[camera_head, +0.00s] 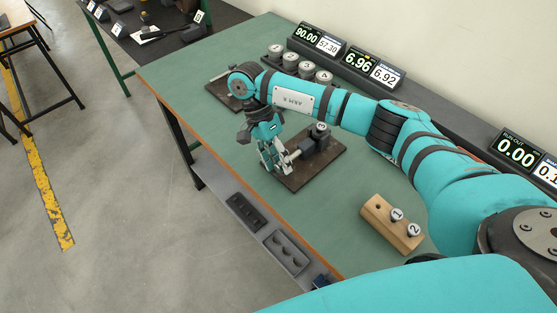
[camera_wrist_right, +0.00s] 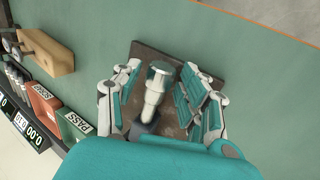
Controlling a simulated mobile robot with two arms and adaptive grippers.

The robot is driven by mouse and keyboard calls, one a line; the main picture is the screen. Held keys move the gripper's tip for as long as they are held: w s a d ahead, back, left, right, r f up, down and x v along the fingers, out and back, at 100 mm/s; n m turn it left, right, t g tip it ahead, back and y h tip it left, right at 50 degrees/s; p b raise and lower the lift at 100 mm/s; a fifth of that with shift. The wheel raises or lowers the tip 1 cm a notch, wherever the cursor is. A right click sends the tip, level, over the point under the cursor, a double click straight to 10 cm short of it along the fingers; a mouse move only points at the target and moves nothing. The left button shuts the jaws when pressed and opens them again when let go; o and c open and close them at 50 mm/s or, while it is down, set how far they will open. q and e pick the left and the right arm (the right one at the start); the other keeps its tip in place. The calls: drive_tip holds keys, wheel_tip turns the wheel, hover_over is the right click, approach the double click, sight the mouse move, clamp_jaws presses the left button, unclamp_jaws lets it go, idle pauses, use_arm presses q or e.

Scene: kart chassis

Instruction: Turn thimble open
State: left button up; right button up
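A micrometer-like device (camera_head: 318,138) stands on a dark base plate (camera_head: 325,165) on the green bench, with its pale barrel and thimble pointing toward my right gripper (camera_head: 274,160). In the head view the fingers partly hide the thimble's end. My left gripper is not in view.
A wooden block (camera_head: 391,224) with pegs marked 1 and 2 stands nearer me. Several numbered weights (camera_head: 307,69) and digital displays (camera_head: 361,61) line the bench's wall side. Another dark plate (camera_head: 225,92) lies beyond my wrist. The bench edge is close on the left.

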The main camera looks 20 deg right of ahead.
drive_tip(key=shift+o, duration=0.5)
drive_tip(key=v, duration=1.2)
